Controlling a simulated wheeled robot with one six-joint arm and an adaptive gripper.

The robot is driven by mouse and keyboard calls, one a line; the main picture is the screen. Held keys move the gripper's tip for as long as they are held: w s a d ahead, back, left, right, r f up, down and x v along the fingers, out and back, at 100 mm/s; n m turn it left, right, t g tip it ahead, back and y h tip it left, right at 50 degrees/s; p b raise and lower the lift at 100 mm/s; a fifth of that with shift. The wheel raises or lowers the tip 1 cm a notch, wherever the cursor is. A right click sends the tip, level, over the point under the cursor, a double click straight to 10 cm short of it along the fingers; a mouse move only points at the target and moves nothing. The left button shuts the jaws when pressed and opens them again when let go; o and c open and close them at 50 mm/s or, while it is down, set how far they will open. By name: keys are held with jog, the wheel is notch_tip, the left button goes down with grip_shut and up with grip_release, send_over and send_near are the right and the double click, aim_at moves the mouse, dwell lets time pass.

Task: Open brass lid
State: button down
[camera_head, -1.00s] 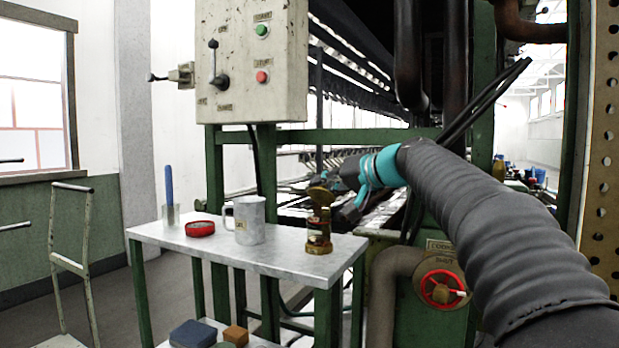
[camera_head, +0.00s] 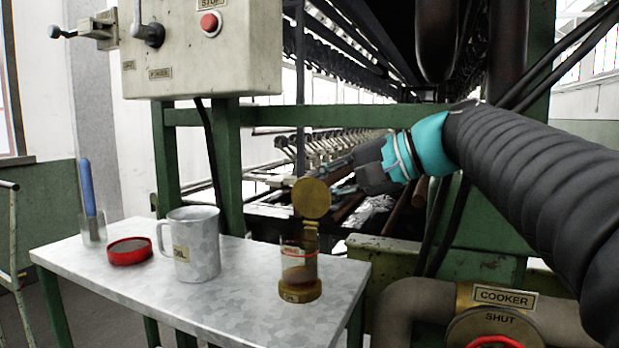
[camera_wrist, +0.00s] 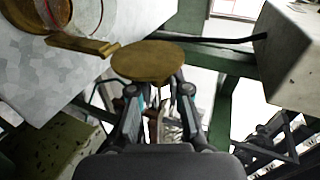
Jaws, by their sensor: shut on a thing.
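The brass lid (camera_head: 312,198) is a round disc standing raised and about upright on its hinge above the glass jar (camera_head: 299,268). The jar has a brass base and a red line around it, and stands near the right end of the table. The jar mouth is uncovered. In the wrist view the lid (camera_wrist: 148,62) lies at the fingertips of my gripper (camera_wrist: 160,82), which is shut on it; the exact contact is partly hidden. The jar shows at that view's upper left. In the head view my gripper (camera_head: 338,186) reaches in from the right, just behind the lid.
On the grey table (camera_head: 230,310) stand a speckled mug (camera_head: 195,247), a red round tin (camera_head: 129,251) and a glass with a blue stick (camera_head: 92,222). A control box (camera_head: 215,45) hangs above. The cooker pipe (camera_head: 410,310) is at the right.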

jog(key=shift+w, duration=0.15)
dwell(0.4)
jog(key=c, duration=1.2)
grip_release()
jog(key=shift+o, duration=0.2)
jog(key=v, duration=0.7)
jog(key=shift+d, duration=0.2)
jog(key=shift+r, duration=0.1)
